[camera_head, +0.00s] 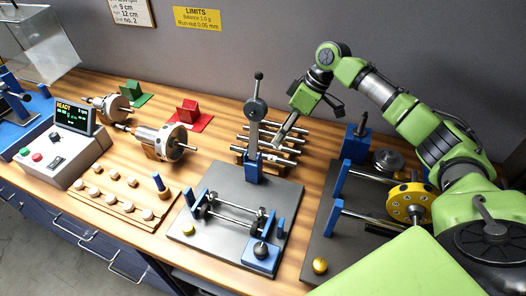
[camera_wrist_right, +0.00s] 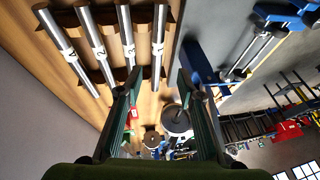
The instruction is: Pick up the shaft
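Several silver shafts (camera_head: 268,138) lie side by side on a wooden rack at the back middle of the bench. In the right wrist view they appear at the upper left, and some bear number tags; the one nearest the gripper is a bare-looking shaft (camera_wrist_right: 158,45). My right gripper (camera_head: 312,98) is above the right end of the rack, apart from the shafts as far as I can tell. In the right wrist view its two fingers (camera_wrist_right: 160,85) are spread with nothing held between them. My left gripper is not in view.
To the right is another grey plate (camera_head: 318,246) with a yellow disc (camera_head: 409,205). Rotors and a control box (camera_head: 62,150) stand left.

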